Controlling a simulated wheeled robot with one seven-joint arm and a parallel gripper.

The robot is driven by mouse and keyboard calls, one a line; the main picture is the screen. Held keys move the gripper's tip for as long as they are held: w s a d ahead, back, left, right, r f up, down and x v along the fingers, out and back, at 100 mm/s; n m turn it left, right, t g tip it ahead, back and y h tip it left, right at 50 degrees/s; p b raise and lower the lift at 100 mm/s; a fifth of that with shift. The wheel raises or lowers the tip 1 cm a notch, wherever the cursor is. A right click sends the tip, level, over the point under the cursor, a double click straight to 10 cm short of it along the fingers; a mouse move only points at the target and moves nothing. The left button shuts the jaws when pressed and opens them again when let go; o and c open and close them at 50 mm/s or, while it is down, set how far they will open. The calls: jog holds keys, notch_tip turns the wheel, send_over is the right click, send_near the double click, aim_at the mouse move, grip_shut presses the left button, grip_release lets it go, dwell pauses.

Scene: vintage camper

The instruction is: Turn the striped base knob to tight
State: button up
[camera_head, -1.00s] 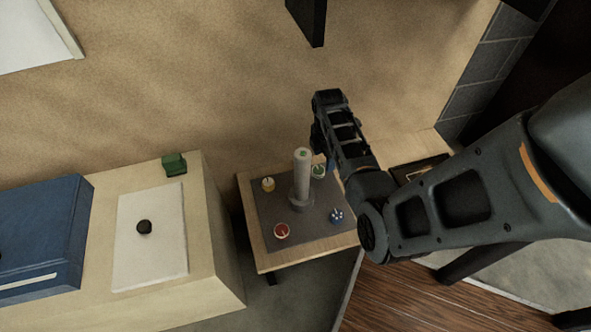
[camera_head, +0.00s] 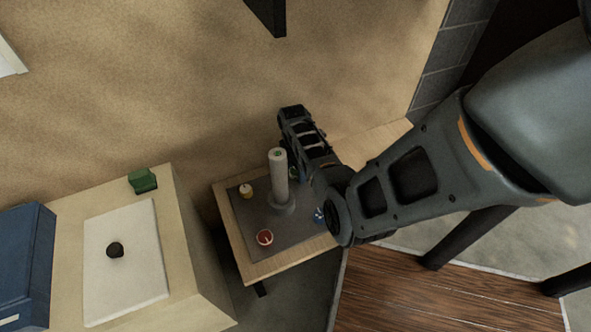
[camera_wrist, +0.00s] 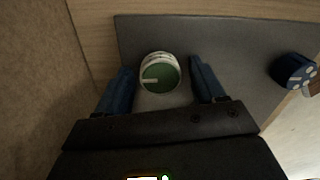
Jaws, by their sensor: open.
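A round knob with a green top, a white pointer line and pale banded sides (camera_wrist: 160,72) stands on the dark mat; I take it as the striped knob. In the head view it shows only in part (camera_head: 293,172), beside the post and below my gripper. My gripper (camera_wrist: 163,82) is open, with one blue finger on each side of the knob. I see no clear contact, and the knob's lower part is hidden. In the head view my gripper (camera_head: 297,163) points down over the mat's back right, its fingertips mostly hidden.
A pale upright post (camera_head: 279,175) stands mid-mat, close left of my gripper. The wall (camera_wrist: 35,90) is close behind.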

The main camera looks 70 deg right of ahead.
jog(key=c, duration=1.1)
jog(key=shift+o, duration=0.2)
